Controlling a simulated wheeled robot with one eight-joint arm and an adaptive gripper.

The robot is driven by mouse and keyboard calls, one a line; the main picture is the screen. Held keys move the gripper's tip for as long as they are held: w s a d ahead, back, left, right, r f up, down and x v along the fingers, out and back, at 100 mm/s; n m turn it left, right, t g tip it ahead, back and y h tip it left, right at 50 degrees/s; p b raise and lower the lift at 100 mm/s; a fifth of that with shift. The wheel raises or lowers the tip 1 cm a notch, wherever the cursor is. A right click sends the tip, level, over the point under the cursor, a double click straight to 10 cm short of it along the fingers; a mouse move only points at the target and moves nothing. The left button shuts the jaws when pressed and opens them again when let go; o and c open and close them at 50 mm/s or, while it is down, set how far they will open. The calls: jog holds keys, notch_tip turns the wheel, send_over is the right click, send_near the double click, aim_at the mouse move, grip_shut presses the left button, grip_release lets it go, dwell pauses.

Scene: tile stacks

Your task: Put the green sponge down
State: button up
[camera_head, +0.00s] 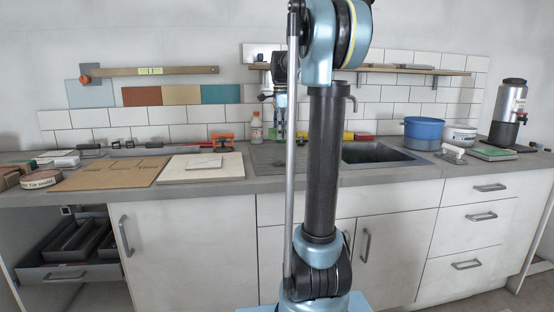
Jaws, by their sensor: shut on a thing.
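My gripper (281,128) hangs down over the back of the counter, left of the sink, small and partly hard to make out. It is shut on the green sponge. A small green patch (302,134) beside the fingertips, seen between my arm's rod and its dark column, looks like part of the sponge. The rest is hidden or too small to tell. I cannot tell whether the sponge touches the counter.
Right are the sink (375,153), a blue pot (423,131) and a coffee machine (508,112).

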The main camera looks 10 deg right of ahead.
aim_at(281, 163)
jog(key=shift+s+f, duration=0.1)
jog(key=shift+f, duration=4.95)
jog(key=o, duration=1.1)
jog(key=shift+f, duration=0.1)
notch_tip(281, 163, up, 12)
jog(key=shift+r, duration=0.15)
